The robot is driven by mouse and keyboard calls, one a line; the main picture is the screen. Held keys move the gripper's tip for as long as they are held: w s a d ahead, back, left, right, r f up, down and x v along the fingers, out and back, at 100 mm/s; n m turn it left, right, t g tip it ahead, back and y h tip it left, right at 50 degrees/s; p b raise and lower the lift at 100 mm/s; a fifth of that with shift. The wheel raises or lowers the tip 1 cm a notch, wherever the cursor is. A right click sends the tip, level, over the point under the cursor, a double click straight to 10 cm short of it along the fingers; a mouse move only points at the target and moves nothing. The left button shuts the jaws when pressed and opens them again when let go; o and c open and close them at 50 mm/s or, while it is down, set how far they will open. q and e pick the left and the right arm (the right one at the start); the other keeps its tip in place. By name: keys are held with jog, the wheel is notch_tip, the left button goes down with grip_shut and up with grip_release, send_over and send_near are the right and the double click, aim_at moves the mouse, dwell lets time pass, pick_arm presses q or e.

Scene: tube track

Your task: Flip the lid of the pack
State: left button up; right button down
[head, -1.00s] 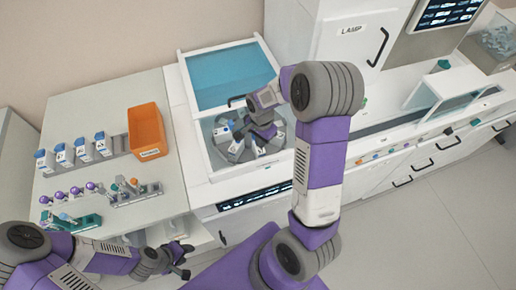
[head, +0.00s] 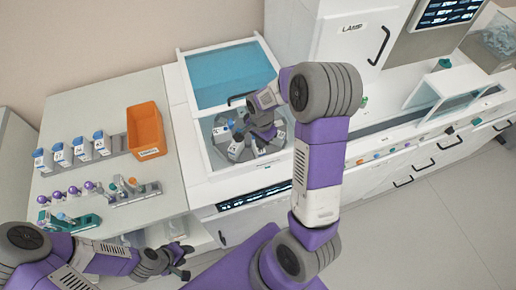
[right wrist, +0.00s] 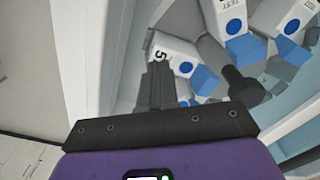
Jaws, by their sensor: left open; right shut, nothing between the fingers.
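White packs with blue parts sit in the grey round carousel (head: 223,152) inside the open white machine. In the right wrist view, a pack (right wrist: 172,46) marked "5" lies just past my right fingertips, with a blue dot and a blue flap at its end; other such packs (right wrist: 287,22) are beyond it. My right gripper (right wrist: 159,70) is shut and empty, its tips close to the "5" pack; I cannot tell whether they touch. In the head view it reaches down over the carousel, partly hidden by my arm. My left gripper (head: 187,262) is open and empty, in front of the left bench.
The machine's blue see-through cover (head: 232,75) stands raised behind the carousel. White walls surround the carousel closely. The left bench holds several blue-topped packs (head: 62,155), an orange bin (head: 145,130) and small racks (head: 135,192).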

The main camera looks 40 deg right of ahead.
jog(key=shift+f+b, duration=0.95)
jog(key=shift+f, duration=0.3)
jog(key=shift+r, duration=0.2)
jog(key=shift+r+p, duration=2.35)
jog(key=shift+r, duration=0.4)
jog(key=shift+w, duration=0.1)
jog(key=w+d, duration=0.2)
jog(key=w, duration=0.6)
jog(key=shift+w+d+p, duration=0.3)
jog(key=shift+d+p, duration=0.1)
jog(key=shift+f, duration=0.15)
